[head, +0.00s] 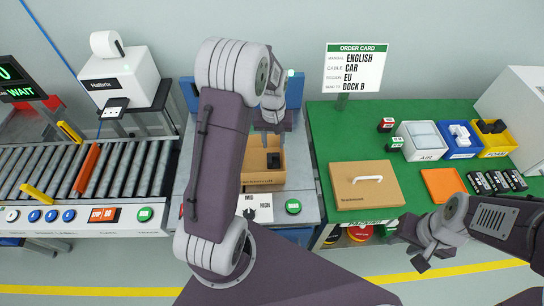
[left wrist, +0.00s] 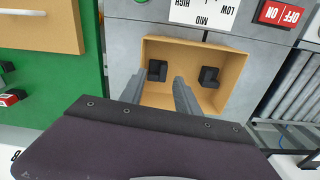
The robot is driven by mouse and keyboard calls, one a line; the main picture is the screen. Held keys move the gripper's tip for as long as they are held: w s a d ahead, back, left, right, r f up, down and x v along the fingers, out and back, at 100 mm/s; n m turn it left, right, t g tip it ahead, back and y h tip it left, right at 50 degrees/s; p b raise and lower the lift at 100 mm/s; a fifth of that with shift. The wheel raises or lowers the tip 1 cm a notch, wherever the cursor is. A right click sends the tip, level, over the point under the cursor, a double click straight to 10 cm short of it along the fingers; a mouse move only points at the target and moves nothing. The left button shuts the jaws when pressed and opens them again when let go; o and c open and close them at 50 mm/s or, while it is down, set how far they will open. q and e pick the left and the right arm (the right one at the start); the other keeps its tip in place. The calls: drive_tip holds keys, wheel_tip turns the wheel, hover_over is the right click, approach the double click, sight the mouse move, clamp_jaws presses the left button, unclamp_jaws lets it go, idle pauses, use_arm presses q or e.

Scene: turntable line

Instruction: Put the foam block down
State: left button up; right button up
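Two dark foam blocks lie in an open cardboard box; in the left wrist view one (left wrist: 157,70) is at the left and the other (left wrist: 209,77) at the right. The box (left wrist: 235,75) stands on the grey turntable station and also shows in the head view (head: 262,180), where one dark block (head: 274,160) is visible. My left gripper (left wrist: 160,75) is above the box, its fingers apart, with the left block seen between the fingertips and no clear contact. My right gripper (head: 412,248) is empty in front of the green bench, fingers apart.
The green bench (head: 330,140) holds a closed cardboard box (head: 366,185) with a white handle, an orange mat (head: 442,184), and white, blue and yellow bins (head: 495,152); the yellow one holds dark foam. A roller conveyor (head: 110,165) is at the left. My left arm hides part of the station.

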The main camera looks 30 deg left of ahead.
use_arm(q)
drive_tip(key=s+d+r+m, duration=0.1)
drive_tip(key=s+d+m, duration=0.1)
drive_tip(key=s+d, duration=0.2)
drive_tip(key=s+d+r+m+t, duration=0.1)
drive_tip(key=s+d, duration=0.3)
drive_tip(key=s, duration=0.6)
drive_tip(key=shift+s+d+r+m, duration=0.3)
drive_tip(key=shift+s+r+m, duration=0.15)
drive_tip(key=shift+m, duration=0.45)
drive_tip(key=shift+r, duration=0.1)
